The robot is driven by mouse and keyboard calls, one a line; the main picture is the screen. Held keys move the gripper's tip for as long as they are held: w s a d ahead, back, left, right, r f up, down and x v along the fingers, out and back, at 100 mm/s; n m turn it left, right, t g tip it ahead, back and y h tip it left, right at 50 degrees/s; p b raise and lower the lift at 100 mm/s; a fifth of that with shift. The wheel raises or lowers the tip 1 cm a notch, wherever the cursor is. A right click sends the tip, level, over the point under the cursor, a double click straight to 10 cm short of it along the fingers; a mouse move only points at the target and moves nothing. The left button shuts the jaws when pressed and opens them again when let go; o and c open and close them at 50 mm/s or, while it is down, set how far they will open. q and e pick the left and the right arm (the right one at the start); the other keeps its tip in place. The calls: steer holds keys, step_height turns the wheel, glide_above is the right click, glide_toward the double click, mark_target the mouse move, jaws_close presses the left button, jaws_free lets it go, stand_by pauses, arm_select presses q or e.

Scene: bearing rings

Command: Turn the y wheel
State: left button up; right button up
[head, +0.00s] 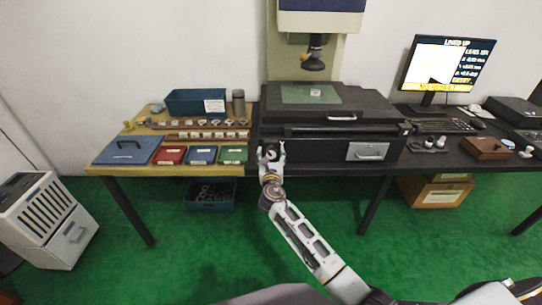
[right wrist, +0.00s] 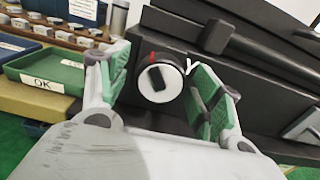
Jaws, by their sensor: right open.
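The y wheel (right wrist: 158,82) is a round knob on the front of the black machine, with a white face, a black grip bar and a red mark by its upper left rim. In the head view the wheel (head: 271,154) shows small at the machine's lower left front. My right gripper (right wrist: 145,72) is open, with one green-padded finger on each side of the wheel. The right finger looks close to its rim; contact cannot be told. In the head view my right gripper (head: 270,148) partly hides the wheel. My left gripper is not in view.
A green OK tray (right wrist: 50,74) lies left of the gripper, beside blue and red trays (head: 170,155). A monitor (head: 447,64) stands farther right. The floor in front is clear.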

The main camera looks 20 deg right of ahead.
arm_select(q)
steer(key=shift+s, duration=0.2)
arm_select(e)
steer(key=c, duration=1)
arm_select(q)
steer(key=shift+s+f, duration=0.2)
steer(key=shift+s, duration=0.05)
arm_select(e)
steer(key=shift+c, duration=0.2)
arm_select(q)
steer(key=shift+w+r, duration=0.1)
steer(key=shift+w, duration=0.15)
arm_select(e)
steer(key=shift+m, duration=0.4)
